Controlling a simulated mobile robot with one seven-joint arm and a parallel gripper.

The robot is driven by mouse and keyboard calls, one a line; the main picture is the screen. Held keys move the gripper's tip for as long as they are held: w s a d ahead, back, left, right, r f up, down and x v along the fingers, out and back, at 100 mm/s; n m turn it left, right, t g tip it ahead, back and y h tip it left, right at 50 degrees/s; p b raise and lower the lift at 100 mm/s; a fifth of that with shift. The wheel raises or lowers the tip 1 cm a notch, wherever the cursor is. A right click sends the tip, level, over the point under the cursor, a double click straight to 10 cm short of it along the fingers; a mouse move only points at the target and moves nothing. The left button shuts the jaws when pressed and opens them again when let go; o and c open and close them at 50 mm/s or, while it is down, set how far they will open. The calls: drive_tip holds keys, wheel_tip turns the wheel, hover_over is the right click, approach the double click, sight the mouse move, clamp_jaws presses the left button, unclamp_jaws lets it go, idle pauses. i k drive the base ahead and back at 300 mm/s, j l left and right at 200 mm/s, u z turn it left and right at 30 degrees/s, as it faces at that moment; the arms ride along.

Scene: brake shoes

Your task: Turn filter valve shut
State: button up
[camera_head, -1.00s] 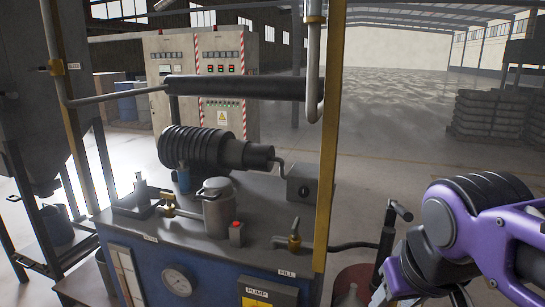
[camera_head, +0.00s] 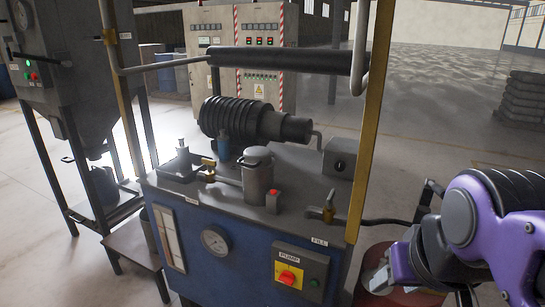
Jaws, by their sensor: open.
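A brass valve (camera_head: 207,170) sits on the left of the blue cabinet's top, on a pipe that meets a grey lidded canister (camera_head: 258,178). The small label in front of this valve is too small to read. A second brass valve (camera_head: 328,210) stands at the right of the top, near a label reading FILL. My gripper (camera_head: 376,279) shows only in part at the lower right, below my purple arm, to the right of the cabinet and well apart from both valves. It is open and nothing shows in it; its fingertips are hard to make out.
The cabinet (camera_head: 225,275) carries a gauge (camera_head: 215,239) and a PUMP switch (camera_head: 289,277). A red button (camera_head: 273,193) stands beside the canister. A yellow post (camera_head: 372,125) rises at the cabinet's right, between my arm and the top. A black ribbed cylinder (camera_head: 238,118) lies behind.

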sight(209, 162)
drive_tip(key=i+j+z, duration=0.15)
drive_tip(key=j, duration=0.55)
drive_tip(key=i+j+z, duration=0.1)
drive_tip(key=j, duration=0.6)
drive_tip(key=i+j+z, duration=0.15)
drive_tip(key=j, duration=0.55)
drive_tip(key=i+j+z, duration=0.1)
drive_tip(key=j, duration=0.65)
